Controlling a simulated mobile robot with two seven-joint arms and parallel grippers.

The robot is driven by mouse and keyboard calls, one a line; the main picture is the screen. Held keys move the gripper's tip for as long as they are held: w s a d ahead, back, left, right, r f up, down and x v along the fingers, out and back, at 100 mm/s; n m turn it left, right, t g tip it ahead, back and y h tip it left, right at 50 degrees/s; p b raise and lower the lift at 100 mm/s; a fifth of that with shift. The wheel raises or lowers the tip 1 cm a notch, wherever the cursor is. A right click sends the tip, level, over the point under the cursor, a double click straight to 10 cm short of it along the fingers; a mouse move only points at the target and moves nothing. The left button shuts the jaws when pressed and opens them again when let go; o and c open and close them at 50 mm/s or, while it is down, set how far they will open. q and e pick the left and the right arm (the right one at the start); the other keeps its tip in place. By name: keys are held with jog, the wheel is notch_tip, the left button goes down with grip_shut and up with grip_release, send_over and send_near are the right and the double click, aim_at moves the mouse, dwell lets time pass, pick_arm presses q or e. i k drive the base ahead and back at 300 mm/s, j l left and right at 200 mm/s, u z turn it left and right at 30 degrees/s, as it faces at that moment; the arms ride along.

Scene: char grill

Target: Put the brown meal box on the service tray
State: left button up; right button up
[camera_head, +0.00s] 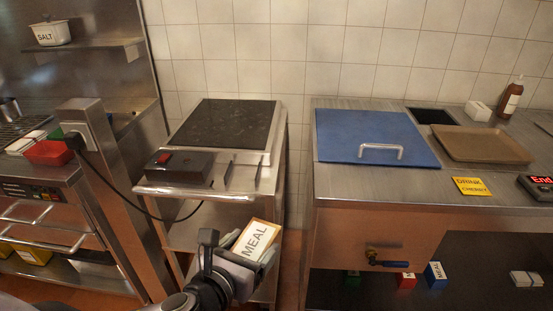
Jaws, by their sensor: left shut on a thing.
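The brown meal box (258,238) has a white top marked MEAL. It is tilted in the lower middle of the head view, in front of the cooktop stand. My left gripper (247,254) is shut on it and holds it above the floor, lower than the counter tops. Part of the box is hidden by the gripper. The service tray (480,145) is a flat brown tray on the steel counter at the right. It looks empty and is well away from the box. My right gripper is not in view.
A blue lid with a handle (372,137) lies on the counter left of the tray. A yellow DRINK CHERRY card (470,186) and a red End sign (539,187) are at the counter's front. A brown bottle (510,97) stands behind the tray. Small boxes (435,274) sit below.

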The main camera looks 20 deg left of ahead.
aim_at(486, 147)
jog(key=i+l, duration=0.1)
jog(key=l, duration=0.25)
jog(key=i+l+z, duration=0.1)
jog(key=l, duration=0.3)
jog(key=i+l, duration=0.2)
jog(key=l, duration=0.15)
jog(key=i+l+z, duration=0.1)
jog(key=l, duration=0.3)
jog(key=i+l, duration=0.15)
jog(key=l, duration=0.2)
jog(key=i+l+z, duration=0.1)
jog(key=l, duration=0.25)
jog(key=i, duration=0.05)
